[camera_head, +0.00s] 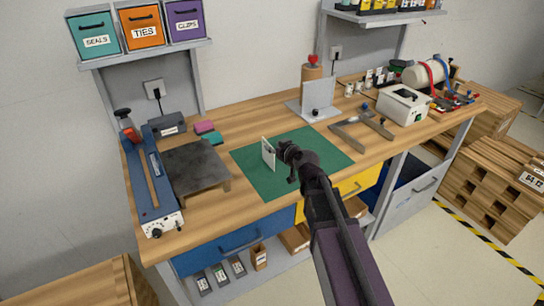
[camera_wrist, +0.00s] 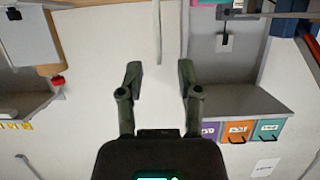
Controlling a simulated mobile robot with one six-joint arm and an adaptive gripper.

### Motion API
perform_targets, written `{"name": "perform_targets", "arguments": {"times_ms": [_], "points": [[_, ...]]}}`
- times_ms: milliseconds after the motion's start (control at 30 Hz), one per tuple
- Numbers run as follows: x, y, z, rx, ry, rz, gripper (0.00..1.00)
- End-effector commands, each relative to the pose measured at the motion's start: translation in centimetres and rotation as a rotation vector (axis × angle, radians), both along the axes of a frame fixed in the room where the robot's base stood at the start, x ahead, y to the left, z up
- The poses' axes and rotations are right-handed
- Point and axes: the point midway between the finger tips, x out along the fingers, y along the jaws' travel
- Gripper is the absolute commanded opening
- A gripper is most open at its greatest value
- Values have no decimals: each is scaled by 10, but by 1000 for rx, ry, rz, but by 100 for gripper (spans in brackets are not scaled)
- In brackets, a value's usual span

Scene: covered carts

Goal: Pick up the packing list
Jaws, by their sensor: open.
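A thin white upright sheet (camera_head: 267,154) stands over the green mat (camera_head: 322,146) in the head view. It looks like the packing list, but no writing on it can be read. My gripper (camera_head: 281,150) is just to its right, close to it. In the wrist view, which is upside down, my gripper (camera_wrist: 160,70) has its two fingers apart. A narrow pale strip, apparently the sheet (camera_wrist: 158,32) seen edge-on, lies in line with the gap. I cannot tell whether either finger touches it.
A blue sealer (camera_head: 160,185) and a dark raised plate (camera_head: 196,167) are at the left. A grey upright stand (camera_head: 316,98), a metal square (camera_head: 350,134) and a white box (camera_head: 403,104) are behind and right. Bins sit on the shelf (camera_head: 150,52). The mat around the sheet is clear.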

Motion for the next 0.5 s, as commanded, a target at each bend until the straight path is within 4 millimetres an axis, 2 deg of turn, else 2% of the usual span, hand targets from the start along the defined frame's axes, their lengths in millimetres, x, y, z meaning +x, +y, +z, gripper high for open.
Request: {"name": "perform_targets", "arguments": {"times_ms": [300, 500], "points": [[1, 1, 0, 0, 0, 1, 46], [13, 8, -6, 0, 0, 1, 46]]}}
